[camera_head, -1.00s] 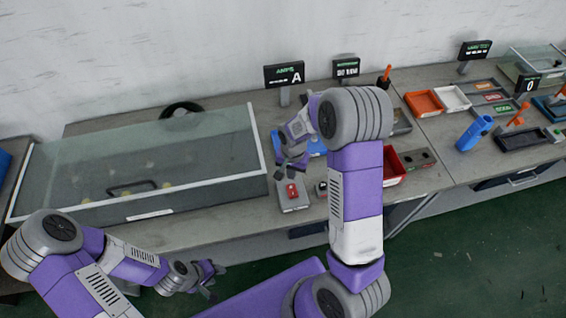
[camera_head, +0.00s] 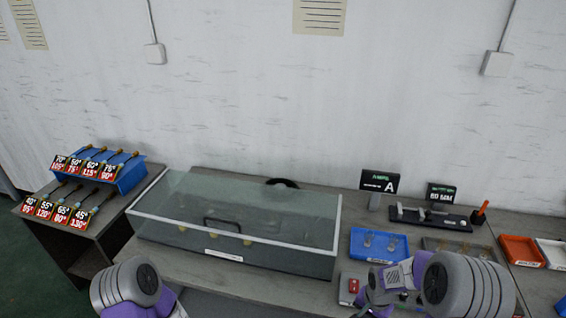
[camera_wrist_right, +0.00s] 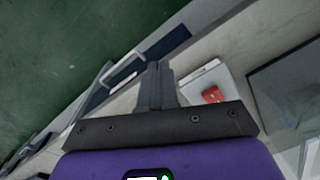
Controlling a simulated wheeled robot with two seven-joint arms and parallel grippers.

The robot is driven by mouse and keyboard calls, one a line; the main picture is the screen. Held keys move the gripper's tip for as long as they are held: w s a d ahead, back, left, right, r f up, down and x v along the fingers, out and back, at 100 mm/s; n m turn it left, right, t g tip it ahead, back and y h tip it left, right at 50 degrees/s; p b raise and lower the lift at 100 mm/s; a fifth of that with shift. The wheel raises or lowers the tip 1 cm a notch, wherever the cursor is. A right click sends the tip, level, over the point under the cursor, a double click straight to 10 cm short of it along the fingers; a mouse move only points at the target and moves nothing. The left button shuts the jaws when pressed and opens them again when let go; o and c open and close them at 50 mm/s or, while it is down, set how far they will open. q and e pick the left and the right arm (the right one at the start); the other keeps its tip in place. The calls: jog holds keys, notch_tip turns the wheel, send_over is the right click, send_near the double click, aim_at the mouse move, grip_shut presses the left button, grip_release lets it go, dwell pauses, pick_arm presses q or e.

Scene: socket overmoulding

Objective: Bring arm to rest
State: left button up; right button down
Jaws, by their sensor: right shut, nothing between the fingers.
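My right arm comes up at the lower right of the head view, its wrist bent toward the grey box with a red button (camera_head: 352,286). My right gripper (camera_wrist_right: 154,75) shows in the right wrist view with its two dark fingers together and nothing between them. The red button (camera_wrist_right: 213,95) on its pale box lies just to the right of the fingers there, apart from them in the picture. My left arm shows only as an elbow at the lower left of the head view; its gripper is out of frame.
A glass-lidded case (camera_head: 235,235) fills the bench middle. A blue tray (camera_head: 379,246) with metal parts lies right of it, below a sign with "A" (camera_head: 378,182). A blue rack of labelled tools (camera_head: 125,175) stands at left. A drawer handle (camera_wrist_right: 123,68) shows below the bench edge.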

pick_arm(q)
jog(key=f+b, duration=0.2)
jog(key=w+f+b, duration=0.1)
jog(key=f+b, duration=0.1)
jog(key=f, duration=0.1)
jog(key=shift+w+f+b, duration=0.1)
jog(key=shift+w+b, duration=0.05)
jog(key=shift+b, duration=0.15)
pick_arm(e)
jog(key=s+a+f+n+y, duration=0.3)
jog(key=s+a+f+n, duration=0.2)
jog(key=s+a+f, duration=0.8)
notch_tip(320, 180, down, 4)
jog(key=shift+s+a+r+n+y, duration=0.1)
jog(key=shift+s+a+n+y, duration=0.25)
jog(key=shift+a, duration=0.5)
